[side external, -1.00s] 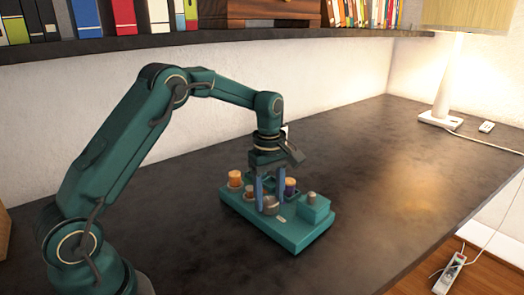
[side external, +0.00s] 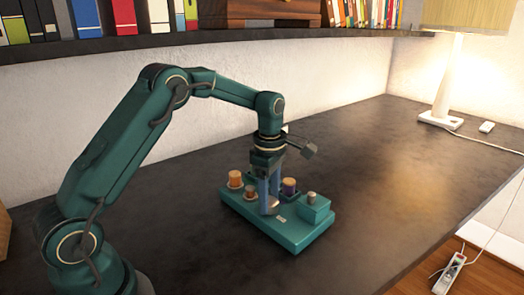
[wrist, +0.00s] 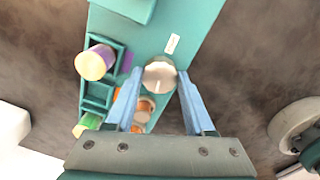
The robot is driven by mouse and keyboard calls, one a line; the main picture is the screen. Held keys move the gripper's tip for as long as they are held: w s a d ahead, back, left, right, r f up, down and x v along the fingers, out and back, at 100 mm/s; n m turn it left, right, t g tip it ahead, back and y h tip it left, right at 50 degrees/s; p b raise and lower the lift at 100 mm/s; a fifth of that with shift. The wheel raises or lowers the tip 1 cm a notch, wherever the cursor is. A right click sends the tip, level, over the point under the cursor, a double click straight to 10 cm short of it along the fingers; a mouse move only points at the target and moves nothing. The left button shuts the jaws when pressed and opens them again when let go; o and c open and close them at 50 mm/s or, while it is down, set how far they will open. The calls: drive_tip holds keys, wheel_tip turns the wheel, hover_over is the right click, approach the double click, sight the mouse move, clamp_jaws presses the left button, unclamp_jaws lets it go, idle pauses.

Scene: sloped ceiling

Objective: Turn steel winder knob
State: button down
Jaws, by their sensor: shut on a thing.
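A short white mark is on the base just beyond the knob in the wrist view. My gripper (wrist: 158,80) points down with its two blue fingers on either side of the knob, shut on it. In the side view the knob (side external: 272,209) shows low behind and below the fingers (side external: 268,200), which partly hide it. The base (side external: 290,238) rests flat on the dark table.
A lamp (side external: 440,90) stands far right. The table between is clear.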

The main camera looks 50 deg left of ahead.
idle(0.3)
drive_tip(key=shift+c, duration=1.3)
unclamp_jaws()
drive_tip(key=shift+r, duration=0.1)
drive_tip(key=shift+r, duration=2.45)
